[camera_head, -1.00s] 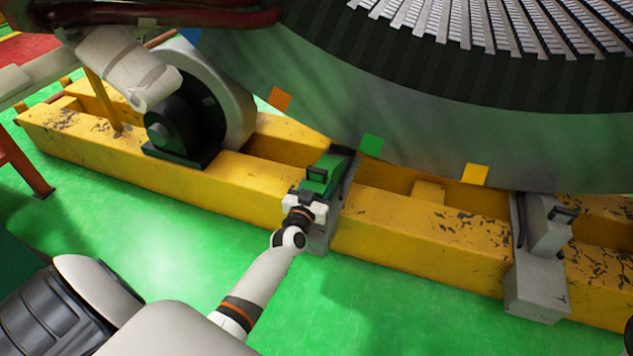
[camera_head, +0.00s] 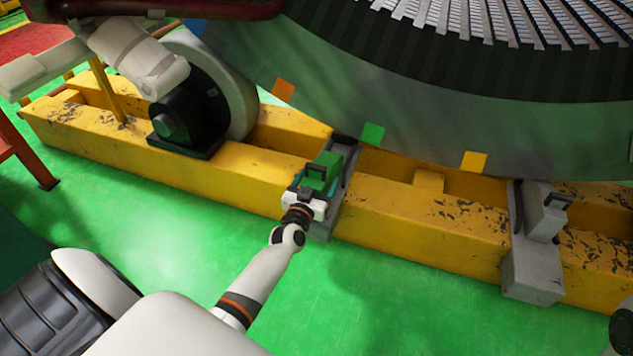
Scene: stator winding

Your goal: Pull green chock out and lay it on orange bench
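The green chock (camera_head: 324,169) with a dark handle sits at the grey bracket (camera_head: 346,185) on the yellow beam, below the large stator ring. My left gripper (camera_head: 306,198) is at the near end of the chock and seems shut on it; its fingertips are small and partly hidden. The chock is still over the bracket. Of the orange bench (camera_head: 24,152), only a leg and part of the frame show at the left edge.
The yellow beam (camera_head: 400,215) runs across the picture. A second grey bracket (camera_head: 532,265) with a grey chock (camera_head: 544,212) stands at the right. A large grey roller (camera_head: 232,95) stands left of the green chock. The green floor in front of the beam is clear.

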